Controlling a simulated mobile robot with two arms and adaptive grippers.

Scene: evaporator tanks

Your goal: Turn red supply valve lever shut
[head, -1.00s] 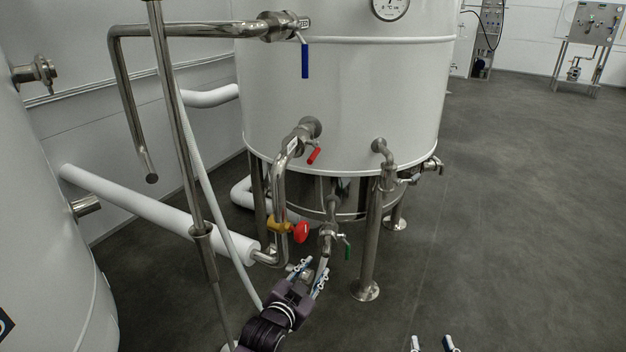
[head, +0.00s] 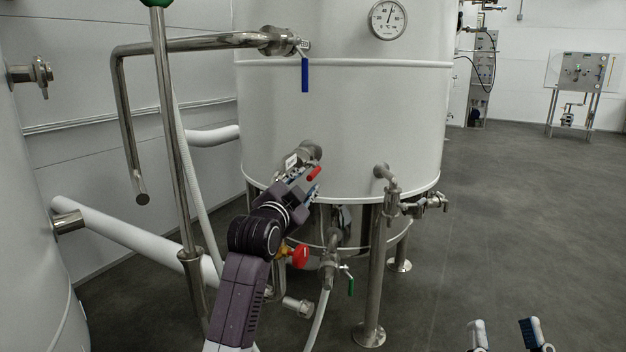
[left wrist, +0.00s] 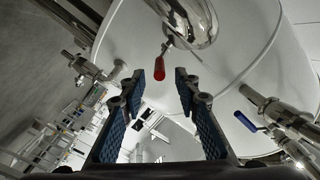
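The red supply valve lever (head: 314,173) sits on a steel valve on the lower wall of the white tank (head: 340,120). In the left wrist view the red lever (left wrist: 159,68) hangs from the steel valve (left wrist: 190,22), just beyond and between the fingertips. My left gripper (head: 303,180) is at the valve in the head view, and its arm hides part of the pipe below. In the left wrist view the left gripper (left wrist: 168,78) is open, its blue-padded fingers apart with nothing visible held. My right gripper (head: 503,333) is open and empty at the bottom right, away from the tank.
A blue lever (head: 305,75) hangs from the upper pipe. A red round knob (head: 300,256) and a green lever (head: 351,287) are below the tank. A steel pole (head: 170,130) stands left of my left arm. Open floor (head: 520,210) lies to the right.

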